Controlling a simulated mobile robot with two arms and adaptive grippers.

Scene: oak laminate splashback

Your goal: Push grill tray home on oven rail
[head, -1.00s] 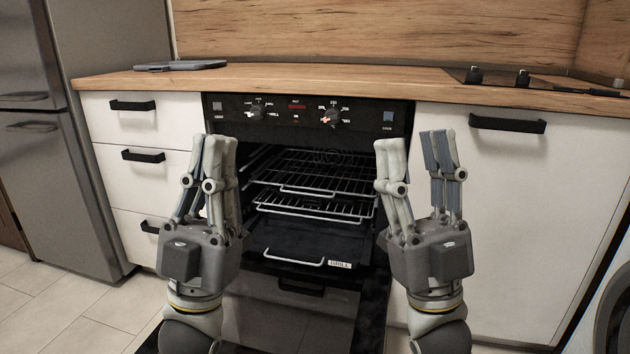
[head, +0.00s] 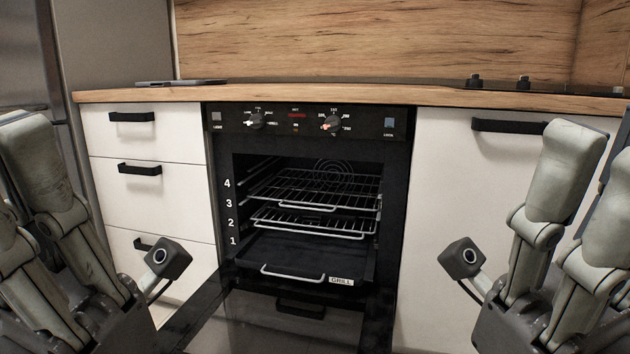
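The grill tray (head: 312,254) is a dark, flat tray at the lowest level in the open oven (head: 391,200), beside number 1. A silver handle (head: 292,274) and a white GRILL label (head: 341,281) are on its front, which shows at the oven mouth. How far it sticks out is hard to tell. My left gripper (head: 22,195) is at the left edge and my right gripper (head: 590,195) at the right edge, both near the camera and well apart from the tray. Their fingers look spread and empty; outer parts are cut off by the picture.
Wire racks (head: 315,189) sit above the tray, beside printed level numbers. The dropped oven door (head: 255,320) lies below and in front. White drawers (head: 150,190) stand left and a white cabinet (head: 455,200) right, under a wooden worktop (head: 330,96).

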